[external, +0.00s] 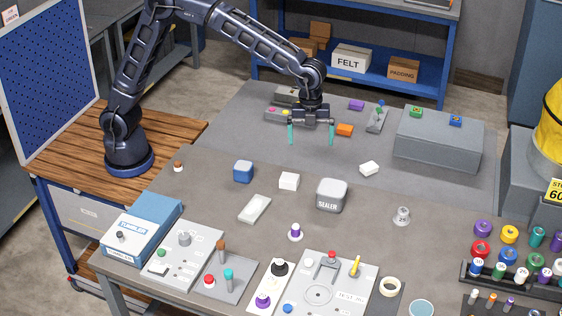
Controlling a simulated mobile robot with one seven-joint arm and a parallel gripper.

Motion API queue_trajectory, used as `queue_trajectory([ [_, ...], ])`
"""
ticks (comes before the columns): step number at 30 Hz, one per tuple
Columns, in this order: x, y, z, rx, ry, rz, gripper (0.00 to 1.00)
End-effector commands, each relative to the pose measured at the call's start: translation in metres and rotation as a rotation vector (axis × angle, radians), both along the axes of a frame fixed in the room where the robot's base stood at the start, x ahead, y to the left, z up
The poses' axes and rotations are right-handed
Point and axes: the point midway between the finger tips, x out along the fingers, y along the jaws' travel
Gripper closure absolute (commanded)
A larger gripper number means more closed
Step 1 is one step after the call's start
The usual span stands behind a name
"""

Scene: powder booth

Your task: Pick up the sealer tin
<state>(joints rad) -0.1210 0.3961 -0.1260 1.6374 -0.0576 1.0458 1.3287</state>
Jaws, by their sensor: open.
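The sealer tin (332,196) is a grey, rounded square tin with a pale lid and the word SEALER on its front. It stands upright near the middle of the grey table. My gripper (311,135) hangs above the table behind the tin in the external view. Its two teal fingers point down, spread wide apart with nothing between them. The gripper and the tin are clearly apart.
A white block (289,181) and a blue block (243,172) stand left of the tin. A purple-topped piece (295,232) is in front, and a clear weight-like piece (402,216) is to the right. A large grey box (438,140) stands behind right. Fixtures crowd the front edge.

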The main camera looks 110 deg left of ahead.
Motion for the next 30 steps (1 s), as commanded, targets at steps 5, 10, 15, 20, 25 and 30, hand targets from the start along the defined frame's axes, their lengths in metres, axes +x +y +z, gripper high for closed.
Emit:
queue_trajectory([
  [5,0.043,0.005,-0.045,-0.019,0.021,-0.118,0.00],
  [10,0.069,0.007,-0.076,-0.034,0.028,-0.205,0.00],
  [15,0.080,0.009,-0.091,-0.042,0.031,-0.244,0.00],
  [20,0.081,0.007,-0.100,-0.043,0.033,-0.252,0.00],
  [25,0.081,0.004,-0.123,-0.043,0.034,-0.251,0.00],
  [30,0.081,0.001,-0.143,-0.043,0.033,-0.250,0.00],
])
